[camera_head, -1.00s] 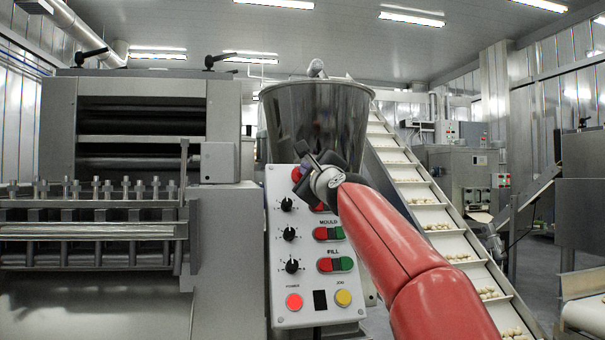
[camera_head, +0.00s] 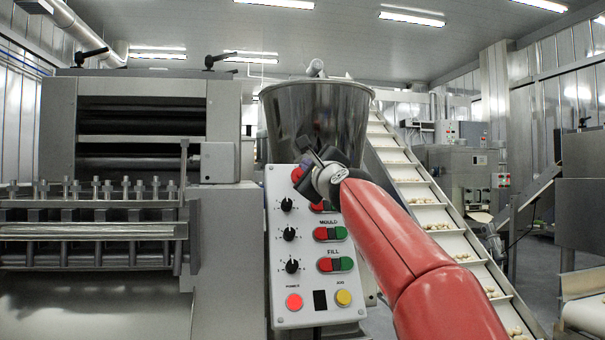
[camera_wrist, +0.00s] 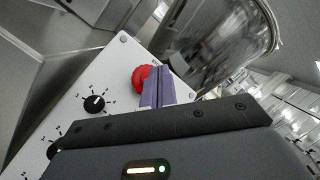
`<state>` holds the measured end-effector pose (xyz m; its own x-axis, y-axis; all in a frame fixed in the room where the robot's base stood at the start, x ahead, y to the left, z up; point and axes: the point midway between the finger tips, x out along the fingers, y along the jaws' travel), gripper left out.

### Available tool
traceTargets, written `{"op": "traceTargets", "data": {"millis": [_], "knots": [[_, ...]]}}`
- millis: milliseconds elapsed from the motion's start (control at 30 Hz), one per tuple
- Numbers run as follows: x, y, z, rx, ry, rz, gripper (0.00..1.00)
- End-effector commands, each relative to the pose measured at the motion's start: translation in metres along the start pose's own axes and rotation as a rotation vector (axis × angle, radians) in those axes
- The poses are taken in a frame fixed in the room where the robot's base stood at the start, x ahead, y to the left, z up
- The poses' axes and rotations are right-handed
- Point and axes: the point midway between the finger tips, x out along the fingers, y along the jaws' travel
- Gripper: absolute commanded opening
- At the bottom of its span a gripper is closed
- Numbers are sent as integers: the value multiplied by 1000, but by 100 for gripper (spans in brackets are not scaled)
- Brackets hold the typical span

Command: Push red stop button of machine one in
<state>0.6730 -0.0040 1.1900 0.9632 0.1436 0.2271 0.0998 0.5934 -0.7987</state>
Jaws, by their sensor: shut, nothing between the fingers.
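The red stop button (camera_head: 297,174) is at the top of the white control panel (camera_head: 285,250), partly covered by my gripper in the head view. In the wrist view it is a round red knob (camera_wrist: 140,77), partly hidden behind the fingers. My gripper (camera_head: 307,172) is in front of the panel's upper part. Its purple fingers (camera_wrist: 158,86) are shut and empty, and their tips overlap the right side of the button in the wrist view. I cannot tell whether they touch it.
The panel has several black dials (camera_head: 292,266) and paired red and green switches (camera_head: 335,265) below the button. A steel hopper (camera_head: 315,120) stands just behind the panel's top. A grey roller machine (camera_head: 220,120) is left, and an inclined conveyor (camera_head: 430,215) right.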

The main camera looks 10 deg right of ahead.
Motion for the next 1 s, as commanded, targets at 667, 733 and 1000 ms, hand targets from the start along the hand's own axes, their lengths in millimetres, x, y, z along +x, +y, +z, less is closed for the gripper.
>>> {"op": "traceTargets", "data": {"millis": [667, 733, 1000], "knots": [[-32, -24, 23, 0, 0, 0, 0], [-34, -25, 25, 0, 0, 1, 0], [-35, -25, 25, 1, 0, 1, 0]]}}
